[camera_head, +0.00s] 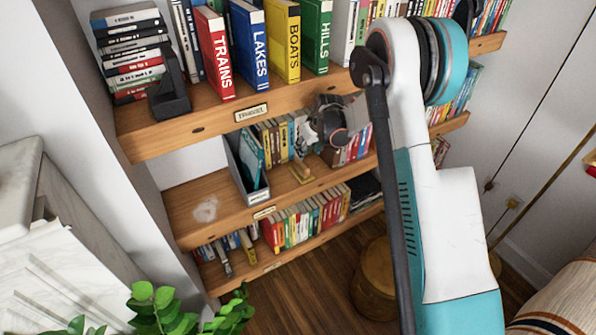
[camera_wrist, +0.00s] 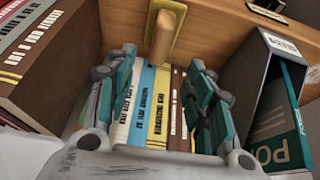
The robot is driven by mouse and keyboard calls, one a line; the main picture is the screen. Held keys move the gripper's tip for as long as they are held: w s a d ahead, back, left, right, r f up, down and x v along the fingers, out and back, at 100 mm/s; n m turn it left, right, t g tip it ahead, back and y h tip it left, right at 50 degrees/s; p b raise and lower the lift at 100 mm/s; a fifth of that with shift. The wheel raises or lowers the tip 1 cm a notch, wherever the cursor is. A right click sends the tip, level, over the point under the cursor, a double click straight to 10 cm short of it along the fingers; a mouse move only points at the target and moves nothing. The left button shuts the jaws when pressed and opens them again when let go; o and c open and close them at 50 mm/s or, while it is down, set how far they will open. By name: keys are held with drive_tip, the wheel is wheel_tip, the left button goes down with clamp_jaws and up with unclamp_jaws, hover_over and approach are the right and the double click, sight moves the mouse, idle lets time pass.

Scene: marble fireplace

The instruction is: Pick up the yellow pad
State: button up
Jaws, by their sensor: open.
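The yellow pad (camera_head: 302,174) is a small flat yellow piece with a wooden handle standing up from it. It sits on the middle shelf, near the front edge. In the wrist view the yellow pad (camera_wrist: 180,12) is at the top centre, with its wooden handle (camera_wrist: 163,38) pointing toward me. My gripper (camera_wrist: 160,60) is open and empty, with its teal fingers on either side of the line to the handle. I cannot tell whether the handle's end is between the fingertips. In the head view the fingers are partly hidden.
Books line the middle shelf (camera_head: 207,209) behind the pad. A grey file box (camera_head: 254,178) stands close on the pad's left, and it shows at right in the wrist view (camera_wrist: 255,75). The upper shelf (camera_head: 190,130) hangs above. A plant (camera_head: 170,312) is at the lower left.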

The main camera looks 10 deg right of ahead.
sight(302, 163)
drive_tip(key=b+x, duration=0.5)
drive_tip(key=x, duration=0.6)
drive_tip(key=shift+w+f, duration=0.2)
drive_tip(key=shift+f, duration=0.15)
drive_tip(key=shift+r, duration=0.1)
clamp_jaws()
